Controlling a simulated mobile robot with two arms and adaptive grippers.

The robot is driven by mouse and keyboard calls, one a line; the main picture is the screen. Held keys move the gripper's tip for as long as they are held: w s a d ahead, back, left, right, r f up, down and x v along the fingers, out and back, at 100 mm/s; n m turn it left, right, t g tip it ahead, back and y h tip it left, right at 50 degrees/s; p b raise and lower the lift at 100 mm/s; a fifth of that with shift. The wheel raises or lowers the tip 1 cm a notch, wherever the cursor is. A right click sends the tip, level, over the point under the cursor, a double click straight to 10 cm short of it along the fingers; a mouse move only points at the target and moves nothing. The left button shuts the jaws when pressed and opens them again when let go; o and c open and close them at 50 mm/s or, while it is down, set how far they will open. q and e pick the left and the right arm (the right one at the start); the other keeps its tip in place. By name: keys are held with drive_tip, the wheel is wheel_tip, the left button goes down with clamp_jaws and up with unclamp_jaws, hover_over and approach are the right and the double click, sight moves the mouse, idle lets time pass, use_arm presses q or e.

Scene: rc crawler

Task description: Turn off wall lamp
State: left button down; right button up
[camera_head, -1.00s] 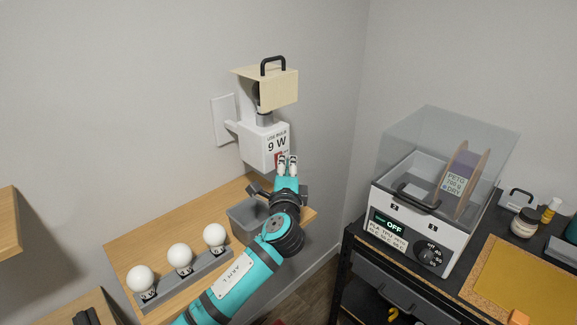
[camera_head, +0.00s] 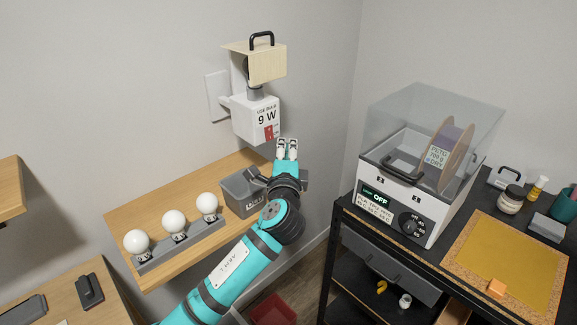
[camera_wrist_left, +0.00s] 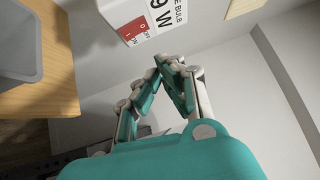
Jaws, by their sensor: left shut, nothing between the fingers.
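The wall lamp (camera_head: 256,116) is a white box on the wall marked 9 W, with a beige shade (camera_head: 267,66) and a black handle on top. The bulb is mostly hidden by the shade. My right gripper is out of view.
A wooden shelf (camera_head: 160,238) below the lamp holds a grey bin (camera_head: 241,193) and a rack with white bulbs (camera_head: 174,224). At right, a black bench carries a filament dryer (camera_head: 405,205) with a clear lid. Open wall lies right of the lamp.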

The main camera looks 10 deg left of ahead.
use_arm(q)
drive_tip(key=b+v, duration=0.1)
drive_tip(key=v, duration=0.5)
drive_tip(key=shift+s+r, duration=0.15)
drive_tip(key=shift+r, duration=0.4)
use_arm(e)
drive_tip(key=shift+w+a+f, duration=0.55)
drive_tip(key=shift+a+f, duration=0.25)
use_arm(q)
drive_tip(key=shift+s+d, duration=0.1)
